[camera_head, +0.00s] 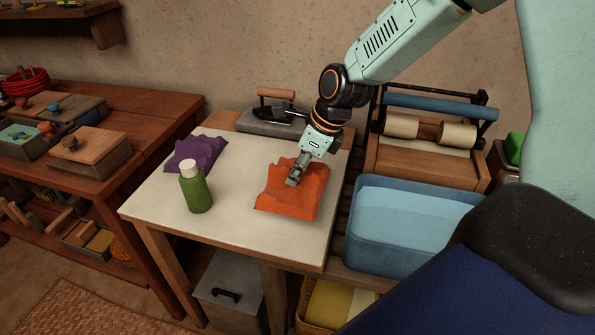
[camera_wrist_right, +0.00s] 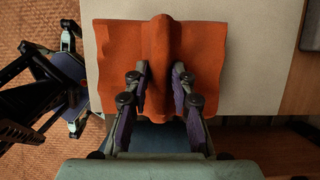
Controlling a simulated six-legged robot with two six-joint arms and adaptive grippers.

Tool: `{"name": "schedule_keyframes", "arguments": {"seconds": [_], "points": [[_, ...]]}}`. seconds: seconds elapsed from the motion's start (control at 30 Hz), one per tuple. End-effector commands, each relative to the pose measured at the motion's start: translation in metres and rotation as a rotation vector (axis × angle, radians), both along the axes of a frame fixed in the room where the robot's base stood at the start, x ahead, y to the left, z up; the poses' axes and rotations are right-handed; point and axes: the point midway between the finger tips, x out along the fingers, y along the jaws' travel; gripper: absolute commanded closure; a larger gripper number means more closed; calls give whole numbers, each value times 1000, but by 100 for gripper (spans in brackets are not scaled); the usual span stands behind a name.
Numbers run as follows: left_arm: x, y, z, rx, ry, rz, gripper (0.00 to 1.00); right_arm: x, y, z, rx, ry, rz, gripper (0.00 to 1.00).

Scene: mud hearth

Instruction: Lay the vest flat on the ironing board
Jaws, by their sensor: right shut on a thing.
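The orange vest (camera_head: 300,200) lies on the right part of the pale ironing board (camera_head: 240,225). Its lower part is spread on the top, and a raised fold runs up its middle. My right gripper (camera_head: 293,182) comes down from above and is shut on that fold. In the right wrist view the vest (camera_wrist_right: 115,70) shows the ridge pinched between the fingers of my right gripper (camera_wrist_right: 157,80), with cloth spreading to both sides. The pale board top (camera_wrist_right: 262,60) shows beside it. My left gripper is not in view.
A crumpled purple cloth (camera_head: 200,152) and a green bottle (camera_head: 196,190) with a white cap stand on the board's left part. An iron (camera_head: 280,115) sits at the back edge. A blue basin (camera_head: 400,225) is close on the right. The board's front middle is clear.

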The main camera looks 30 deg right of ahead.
Motion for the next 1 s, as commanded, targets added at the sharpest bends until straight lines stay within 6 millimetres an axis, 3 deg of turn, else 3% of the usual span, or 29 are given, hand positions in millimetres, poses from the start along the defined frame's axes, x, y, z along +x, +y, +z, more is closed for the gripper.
{"name": "schedule_keyframes", "arguments": {"seconds": [0.47, 1.0], "points": [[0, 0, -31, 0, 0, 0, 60, 0, 0, -21, -1, -2, 0, 98], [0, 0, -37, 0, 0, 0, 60, 0, 0, -52, 0, 0, 1, 98]]}}
